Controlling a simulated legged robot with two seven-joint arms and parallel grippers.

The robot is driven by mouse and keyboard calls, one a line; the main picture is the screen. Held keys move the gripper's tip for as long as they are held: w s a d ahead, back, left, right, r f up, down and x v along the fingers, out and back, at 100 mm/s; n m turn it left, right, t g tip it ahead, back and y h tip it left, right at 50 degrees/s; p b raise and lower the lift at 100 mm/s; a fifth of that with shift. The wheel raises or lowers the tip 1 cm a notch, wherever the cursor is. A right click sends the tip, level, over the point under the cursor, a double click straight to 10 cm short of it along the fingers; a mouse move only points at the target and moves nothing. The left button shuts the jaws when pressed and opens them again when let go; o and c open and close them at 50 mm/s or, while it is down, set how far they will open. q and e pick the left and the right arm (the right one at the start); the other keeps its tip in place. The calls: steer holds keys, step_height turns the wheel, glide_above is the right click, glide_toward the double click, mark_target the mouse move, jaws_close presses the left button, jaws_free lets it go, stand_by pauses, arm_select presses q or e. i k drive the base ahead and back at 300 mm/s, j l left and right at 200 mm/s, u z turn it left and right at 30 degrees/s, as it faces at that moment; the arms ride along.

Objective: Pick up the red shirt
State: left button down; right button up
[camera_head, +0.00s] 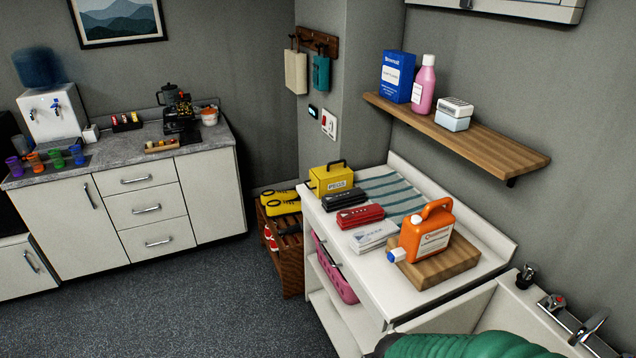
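I cannot make out a red shirt in the head view. A red item (360,216) with a dark top lies on the white counter (322,222), between a similar black item (344,199) and a white box (374,236); it looks more like a small case than cloth. A pink basket (337,277) stands on the shelf under the counter, and its contents are hidden. A green rounded thing (465,345) shows at the bottom edge, cut off; I cannot tell what it is. Neither of my grippers is in view.
A wooden rack (292,266) with yellow shoes stands beside the counter. A wall shelf (470,140) overhangs. The carpet (190,300) at left is clear.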

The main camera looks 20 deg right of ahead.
mark_target(347, 220)
steer(key=i+z, duration=0.2)
steer(key=i, duration=0.25)
steer(key=i+j+z, duration=0.2)
steer(key=i, duration=0.25)
steer(key=i+j+z, duration=0.25)
steer(key=i, duration=0.25)
steer(key=i+j+z, duration=0.2)
steer(key=i, duration=0.2)
steer(key=i+j+z, duration=0.55)
steer(key=z, duration=0.15)
steer(key=i+j+z, duration=0.3)
steer(key=j+z, duration=0.35)
steer(key=j, duration=0.15)
